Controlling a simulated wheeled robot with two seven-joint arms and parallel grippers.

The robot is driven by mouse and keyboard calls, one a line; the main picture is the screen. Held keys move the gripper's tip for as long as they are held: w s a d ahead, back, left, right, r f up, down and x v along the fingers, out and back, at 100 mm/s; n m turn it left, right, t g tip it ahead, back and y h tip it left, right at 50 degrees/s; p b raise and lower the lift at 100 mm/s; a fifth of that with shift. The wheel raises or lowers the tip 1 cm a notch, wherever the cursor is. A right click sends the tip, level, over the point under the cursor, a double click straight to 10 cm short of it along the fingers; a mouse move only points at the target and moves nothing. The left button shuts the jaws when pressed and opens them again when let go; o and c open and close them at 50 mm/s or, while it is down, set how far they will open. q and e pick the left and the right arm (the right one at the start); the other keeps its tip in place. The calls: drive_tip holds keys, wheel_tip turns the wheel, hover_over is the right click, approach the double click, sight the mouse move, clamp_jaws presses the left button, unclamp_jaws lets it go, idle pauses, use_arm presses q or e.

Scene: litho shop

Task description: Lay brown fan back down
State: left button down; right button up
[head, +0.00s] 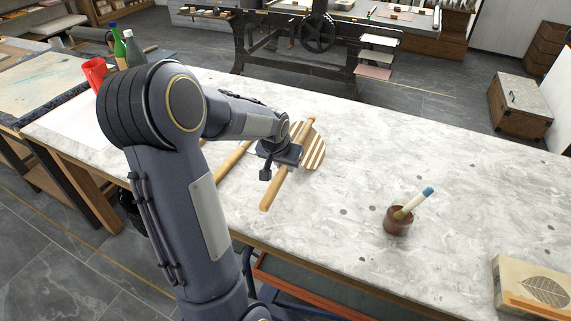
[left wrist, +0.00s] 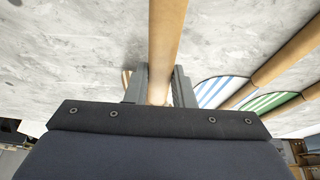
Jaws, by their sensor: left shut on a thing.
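The brown fan (head: 316,152) has a round head with brown and cream stripes and a long wooden handle. It is at the left half of the marble table, in the head view. My left gripper (head: 287,152) is shut on its handle, near the striped head. In the left wrist view the handle (left wrist: 166,40) runs between the two fingers of my left gripper (left wrist: 160,88), and only a sliver of the striped head shows beside a finger. I cannot tell whether the fan touches the table. My right gripper is not in view.
A blue-striped fan (left wrist: 217,90) and a green-striped fan (left wrist: 268,102) lie beside it. On the marble table (head: 360,160) stand a brown pot (head: 397,222) with a brush and a leaf-print box (head: 535,288). A red cup (head: 95,73) and bottles are at the far left. The table's middle is clear.

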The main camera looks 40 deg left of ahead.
use_arm(q)
drive_tip(key=shift+f, duration=0.1)
drive_tip(key=shift+s+a+f+b, duration=0.15)
drive_tip(key=shift+a+f+b, duration=0.35)
drive_tip(key=shift+f+b, duration=0.25)
drive_tip(key=shift+s+a+f+b, duration=0.15)
drive_tip(key=shift+a+f+b, duration=0.4)
drive_tip(key=shift+f, duration=0.25)
drive_tip(key=shift+f, duration=0.1)
drive_tip(key=shift+s+a+f+b, duration=0.1)
drive_tip(key=shift+a+f+b, duration=0.1)
drive_tip(key=shift+f+b, duration=0.4)
drive_tip(key=shift+s+a+f+b, duration=0.1)
drive_tip(key=shift+a+f+b, duration=0.1)
drive_tip(key=shift+f+b, duration=0.35)
drive_tip(key=c, duration=1.2)
unclamp_jaws()
drive_tip(key=shift+o, duration=0.2)
